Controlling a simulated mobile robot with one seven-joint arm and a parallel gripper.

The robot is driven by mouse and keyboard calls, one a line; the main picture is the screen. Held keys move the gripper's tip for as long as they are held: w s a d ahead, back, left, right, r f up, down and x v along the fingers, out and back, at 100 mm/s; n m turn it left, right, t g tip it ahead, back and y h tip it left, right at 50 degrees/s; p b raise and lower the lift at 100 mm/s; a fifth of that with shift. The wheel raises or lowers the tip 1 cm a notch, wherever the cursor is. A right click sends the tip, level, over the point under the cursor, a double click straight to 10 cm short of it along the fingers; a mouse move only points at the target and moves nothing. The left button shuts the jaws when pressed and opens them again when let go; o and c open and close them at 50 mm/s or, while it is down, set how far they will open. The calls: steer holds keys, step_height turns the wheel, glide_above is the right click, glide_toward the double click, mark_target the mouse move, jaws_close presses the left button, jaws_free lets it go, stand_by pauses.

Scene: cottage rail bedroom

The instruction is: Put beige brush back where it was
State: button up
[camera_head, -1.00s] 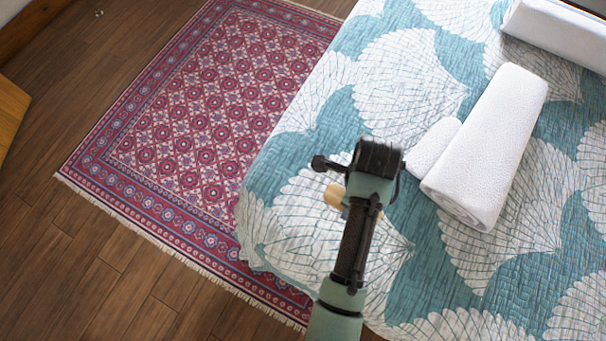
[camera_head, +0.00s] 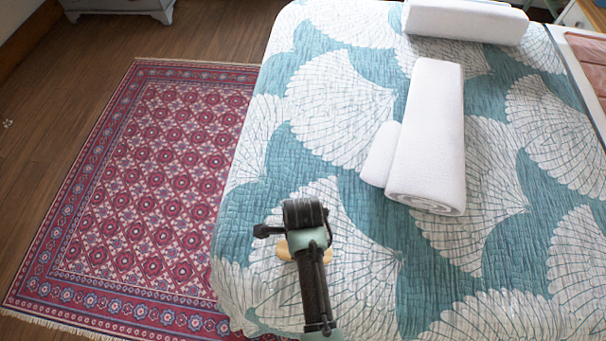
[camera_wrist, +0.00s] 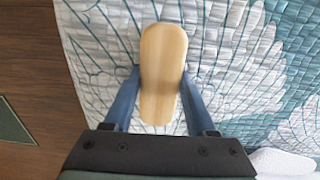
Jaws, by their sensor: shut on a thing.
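The beige brush (camera_wrist: 162,72) is a long, rounded, wooden-looking piece between the two fingers of my gripper (camera_wrist: 159,98) in the wrist view. My gripper is shut on it, with a finger against each side. In the head view a small part of the brush (camera_head: 284,250) shows beside my gripper (camera_head: 290,245), mostly hidden by the wrist. Both appear over the near left part of the bed (camera_head: 340,110), which has a teal and white shell-pattern quilt. I cannot tell how high the brush is above the quilt.
A rolled white towel (camera_head: 430,140) and a smaller white one (camera_head: 380,153) lie on the bed, with a white bolster (camera_head: 465,20) farther back. A red patterned rug (camera_head: 140,190) lies on the wooden floor (camera_head: 35,150) to the left. The quilt's near right is clear.

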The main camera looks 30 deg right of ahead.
steer(key=shift+f, duration=0.15)
steer(key=o, duration=1.3)
step_height(320, 180, up, 12)
steer(key=shift+r+p, duration=0.2)
steer(key=shift+p, duration=0.75)
steer(key=shift+w, duration=0.15)
